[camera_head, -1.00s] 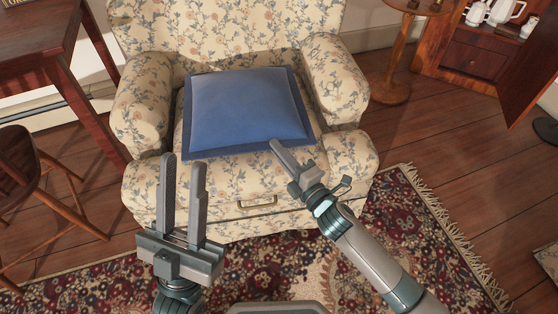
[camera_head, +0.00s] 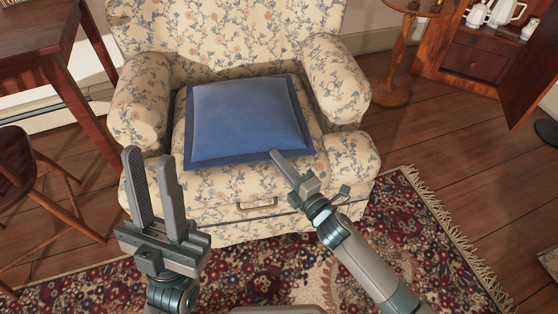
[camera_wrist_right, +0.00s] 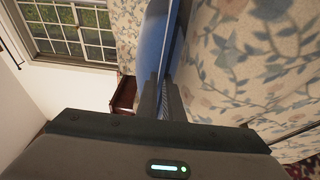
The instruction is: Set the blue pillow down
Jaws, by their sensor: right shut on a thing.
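The blue pillow (camera_head: 248,118) lies on the seat of the floral armchair (camera_head: 225,205), close to flat, its near right edge at my right gripper. My right gripper (camera_head: 277,156) is shut on that edge. In the right wrist view the fingers (camera_wrist_right: 164,92) close on the pillow's rim (camera_wrist_right: 160,45), with the floral seat cushion close beside it. Whether the whole underside touches the seat is hidden. My left gripper (camera_head: 148,188) is open and empty, in front of the chair's left side, apart from the pillow.
Armrests rise at the left (camera_head: 142,100) and right (camera_head: 338,80) of the seat. A wooden chair (camera_head: 30,180) and desk (camera_head: 45,45) stand at the left. A round side table (camera_head: 395,60) and a cabinet (camera_head: 475,60) stand at the back right. A patterned rug (camera_head: 400,225) covers the floor.

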